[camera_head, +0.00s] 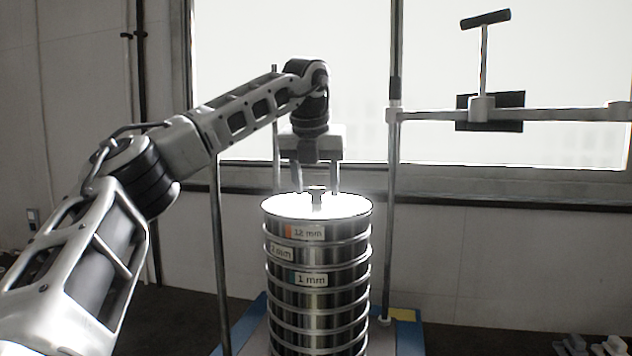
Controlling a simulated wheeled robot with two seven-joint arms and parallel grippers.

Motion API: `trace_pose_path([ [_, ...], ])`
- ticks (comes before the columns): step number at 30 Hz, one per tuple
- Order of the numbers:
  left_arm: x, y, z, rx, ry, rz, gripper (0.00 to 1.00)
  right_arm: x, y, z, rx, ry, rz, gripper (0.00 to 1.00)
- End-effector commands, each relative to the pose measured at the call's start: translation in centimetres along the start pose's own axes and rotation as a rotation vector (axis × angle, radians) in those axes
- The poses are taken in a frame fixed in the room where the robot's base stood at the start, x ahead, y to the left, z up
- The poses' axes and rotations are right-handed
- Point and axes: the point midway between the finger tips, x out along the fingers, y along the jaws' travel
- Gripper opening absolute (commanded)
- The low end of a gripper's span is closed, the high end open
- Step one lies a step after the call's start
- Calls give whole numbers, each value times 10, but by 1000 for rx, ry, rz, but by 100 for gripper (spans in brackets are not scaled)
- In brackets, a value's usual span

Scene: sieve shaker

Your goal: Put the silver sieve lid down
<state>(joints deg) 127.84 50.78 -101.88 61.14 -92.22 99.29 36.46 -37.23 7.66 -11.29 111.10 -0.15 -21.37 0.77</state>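The lid's top is very bright from glare. My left gripper (318,187) comes down from above, its two fingers spread apart over the lid near the knob. It looks open and is not shut on the knob. Whether the fingertips touch the lid is unclear. My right gripper is not in view.
Labels on the sieve rings read 12 mm (308,233) and 1 mm (312,280). Thin metal posts (393,200) stand at either side of the stack. A horizontal bar with a T-shaped handle (485,60) is at the upper right. A window and wall are behind.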

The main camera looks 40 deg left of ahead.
Motion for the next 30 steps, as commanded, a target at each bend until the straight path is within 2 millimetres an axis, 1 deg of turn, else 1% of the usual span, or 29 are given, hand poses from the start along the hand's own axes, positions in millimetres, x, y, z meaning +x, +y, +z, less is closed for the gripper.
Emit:
trace_pose_path([
  [5,-3,0,1,0,-1,0,51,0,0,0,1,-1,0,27],
  [8,-12,-1,1,0,-3,-2,51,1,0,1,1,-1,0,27],
  [11,-29,-1,0,1,-4,-3,51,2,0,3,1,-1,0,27],
  [15,-62,-1,1,1,-5,-2,51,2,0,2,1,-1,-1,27],
  [21,-100,-1,1,1,-3,-2,51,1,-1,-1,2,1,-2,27],
  [25,-115,-1,1,1,-2,-1,51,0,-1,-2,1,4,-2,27],
  [30,-122,-1,0,2,0,0,51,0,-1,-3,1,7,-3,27],
])
